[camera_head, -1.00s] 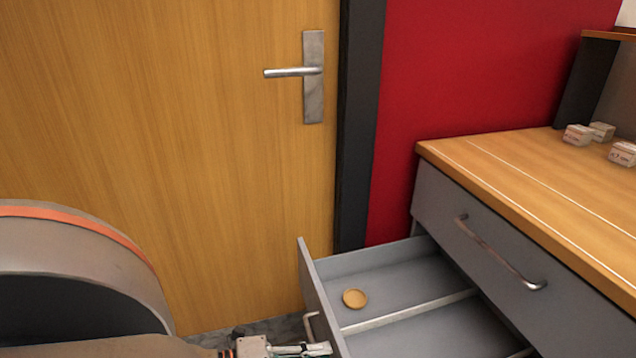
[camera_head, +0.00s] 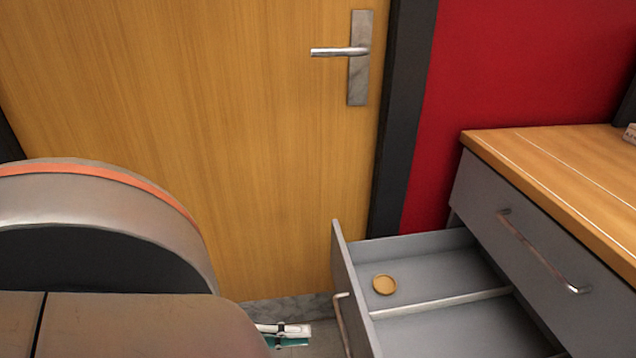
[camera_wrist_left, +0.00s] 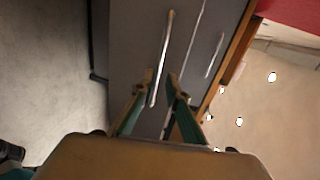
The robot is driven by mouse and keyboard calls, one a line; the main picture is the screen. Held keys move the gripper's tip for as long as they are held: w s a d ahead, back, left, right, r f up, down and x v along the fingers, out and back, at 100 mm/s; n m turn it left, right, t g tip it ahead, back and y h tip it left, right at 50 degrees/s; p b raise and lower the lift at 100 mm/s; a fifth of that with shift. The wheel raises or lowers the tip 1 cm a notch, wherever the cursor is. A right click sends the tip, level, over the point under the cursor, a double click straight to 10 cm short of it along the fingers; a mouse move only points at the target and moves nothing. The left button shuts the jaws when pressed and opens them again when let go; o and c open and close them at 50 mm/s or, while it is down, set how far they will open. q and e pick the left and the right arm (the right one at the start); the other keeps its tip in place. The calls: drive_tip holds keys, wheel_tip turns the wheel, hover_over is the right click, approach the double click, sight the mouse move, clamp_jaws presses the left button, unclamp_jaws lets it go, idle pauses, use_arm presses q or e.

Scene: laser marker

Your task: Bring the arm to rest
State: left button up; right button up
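My left arm comes in from the left in the head view and hides much of the lower left. Part of my left gripper (camera_head: 288,333) shows low in the head view, left of the open drawer's front. My right gripper is in neither view.
A grey drawer (camera_head: 345,275) stands open, with a small round tan disc (camera_head: 384,285) in its back compartment. The cabinet (camera_head: 520,215) with a wooden top is at right. A wooden door (camera_head: 200,110) with a metal handle (camera_head: 345,52) stands behind.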

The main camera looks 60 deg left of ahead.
use_arm(q)
drive_tip(key=shift+v, duration=0.75)
